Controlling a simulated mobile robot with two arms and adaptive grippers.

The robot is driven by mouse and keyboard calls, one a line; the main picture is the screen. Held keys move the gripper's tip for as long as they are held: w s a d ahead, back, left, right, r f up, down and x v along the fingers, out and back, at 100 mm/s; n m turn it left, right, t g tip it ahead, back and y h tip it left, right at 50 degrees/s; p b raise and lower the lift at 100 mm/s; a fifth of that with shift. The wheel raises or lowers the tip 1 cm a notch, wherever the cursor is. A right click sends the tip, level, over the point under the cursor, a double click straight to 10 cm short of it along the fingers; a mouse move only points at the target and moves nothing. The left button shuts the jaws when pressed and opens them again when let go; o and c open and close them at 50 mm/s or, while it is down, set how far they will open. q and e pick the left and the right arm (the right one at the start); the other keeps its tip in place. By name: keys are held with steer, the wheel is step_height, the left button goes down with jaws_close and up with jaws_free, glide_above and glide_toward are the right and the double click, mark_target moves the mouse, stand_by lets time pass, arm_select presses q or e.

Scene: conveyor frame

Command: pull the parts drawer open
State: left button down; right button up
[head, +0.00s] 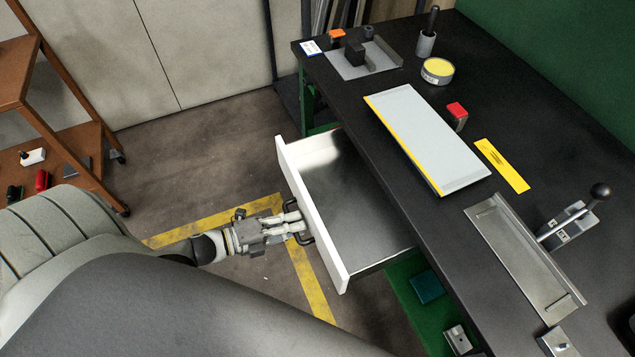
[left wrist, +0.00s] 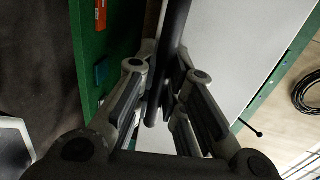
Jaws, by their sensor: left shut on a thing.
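The parts drawer (head: 345,200) sticks well out from under the dark bench in the head view, and its bare metal inside shows empty. Its white front (head: 308,215) faces left and carries a dark bar handle (head: 302,236). My left gripper (head: 293,222) is shut on the handle at the middle of the front. In the left wrist view the dark handle bar (left wrist: 174,45) runs between the two fingers (left wrist: 163,100), with the white drawer front (left wrist: 228,50) behind it. My right gripper is in neither view.
The bench top (head: 400,75) holds a grey panel with a yellow edge (head: 430,138), a red-topped block (head: 457,113), a yellow-topped tin (head: 437,70) and a lever (head: 570,218). A brown shelf rack (head: 75,150) stands at the left. Floor with yellow tape (head: 312,285) lies clear around the drawer.

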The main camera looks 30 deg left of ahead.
arm_select(q)
steer(key=shift+f+v, duration=0.15)
steer(key=shift+v, duration=0.6)
steer(key=shift+f+v, duration=0.15)
steer(key=shift+v, duration=0.6)
steer(key=c, duration=1.5)
jaws_free()
steer(key=shift+s+a, duration=0.1)
steer(key=v, duration=1.2)
steer(key=shift+f, duration=0.1)
